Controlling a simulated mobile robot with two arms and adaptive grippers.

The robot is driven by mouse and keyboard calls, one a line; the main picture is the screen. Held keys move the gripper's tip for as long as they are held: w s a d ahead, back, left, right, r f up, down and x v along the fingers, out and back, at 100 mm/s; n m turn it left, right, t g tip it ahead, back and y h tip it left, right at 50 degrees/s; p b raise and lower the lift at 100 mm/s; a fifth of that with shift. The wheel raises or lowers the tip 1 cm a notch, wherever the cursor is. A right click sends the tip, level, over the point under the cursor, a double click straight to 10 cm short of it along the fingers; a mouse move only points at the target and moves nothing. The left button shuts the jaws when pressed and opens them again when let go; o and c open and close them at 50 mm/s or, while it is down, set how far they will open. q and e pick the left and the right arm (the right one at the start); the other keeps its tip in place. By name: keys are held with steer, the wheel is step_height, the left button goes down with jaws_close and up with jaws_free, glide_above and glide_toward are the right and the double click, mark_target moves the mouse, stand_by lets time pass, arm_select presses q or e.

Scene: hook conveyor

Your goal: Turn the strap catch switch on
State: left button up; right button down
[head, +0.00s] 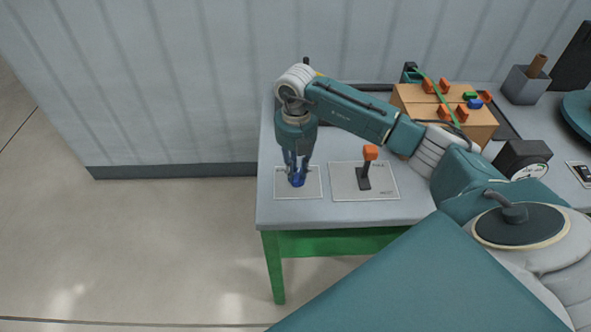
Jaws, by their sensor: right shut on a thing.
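My right gripper (297,178) reaches down over the left end of the grey table (410,215). It is shut on a small blue part (298,182) on a pale square plate (314,190). The fingers hide most of the blue part, and I cannot tell its setting. To the right, a dark lever with an orange knob (370,153) stands on a second pale plate (345,185); its lettering is too small to read. I cannot tell from lettering which control is the strap catch switch. My left gripper is not in view.
A cardboard box (420,95) with a green strap and orange, green and blue pieces stands at the back. A grey bin (526,85) and a black dial device (522,158) are at right. A corrugated wall (180,80) stands behind; floor at left is clear.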

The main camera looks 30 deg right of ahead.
mark_target(298, 172)
steer(key=m, duration=0.5)
steer(key=shift+d+r+m, duration=0.15)
steer(key=shift+d+m, duration=0.05)
steer(key=shift+m, duration=0.1)
stand_by(0.4)
steer(key=c, duration=1.5)
jaws_free()
steer(key=shift+c, duration=0.2)
step_height(298, 172, up, 12)
